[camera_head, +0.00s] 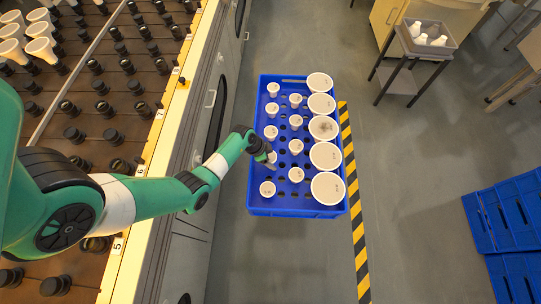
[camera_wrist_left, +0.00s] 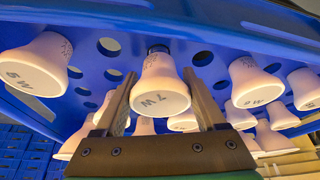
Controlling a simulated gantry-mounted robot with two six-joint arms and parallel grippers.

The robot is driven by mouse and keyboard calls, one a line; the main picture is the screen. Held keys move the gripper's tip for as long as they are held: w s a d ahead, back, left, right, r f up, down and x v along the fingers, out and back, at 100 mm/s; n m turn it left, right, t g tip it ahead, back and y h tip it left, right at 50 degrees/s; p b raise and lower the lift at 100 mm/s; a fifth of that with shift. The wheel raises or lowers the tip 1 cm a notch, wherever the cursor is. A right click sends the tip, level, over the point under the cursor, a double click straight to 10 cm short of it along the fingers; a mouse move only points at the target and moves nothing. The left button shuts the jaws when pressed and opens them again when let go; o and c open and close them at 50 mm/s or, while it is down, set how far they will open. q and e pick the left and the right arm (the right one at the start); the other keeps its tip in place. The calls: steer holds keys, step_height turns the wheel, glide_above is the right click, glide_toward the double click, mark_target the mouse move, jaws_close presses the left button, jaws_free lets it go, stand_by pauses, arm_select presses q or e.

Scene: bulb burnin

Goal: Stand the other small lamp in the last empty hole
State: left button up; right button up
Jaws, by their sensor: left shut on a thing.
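The blue crate (camera_head: 287,209) stands on the floor beside the long rack, its insert full of round holes. Small white lamps, such as one at the near left (camera_head: 267,188), stand in two columns. My left gripper (camera_head: 269,153) is over the left column, shut on a small white lamp (camera_head: 272,158). My right gripper is not in view.
Large round lamps (camera_head: 328,188) fill the crate's right side, one with a dark-stained face (camera_head: 323,127). Neighbouring small lamps (camera_wrist_left: 36,64) stand close to the held one. The socket rack (camera_head: 120,90) is at left. A grey stand (camera_head: 425,45) holds several white lamps.

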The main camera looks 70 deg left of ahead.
arm_select(q)
steer(key=shift+f+b, duration=0.45)
steer(key=shift+f, duration=0.4)
steer(key=o, duration=1.3)
steer(key=shift+o, duration=0.2)
steer(key=shift+r, duration=0.1)
steer(key=p+v, duration=0.9)
steer(key=v, duration=0.2)
steer(key=shift+r, duration=0.2)
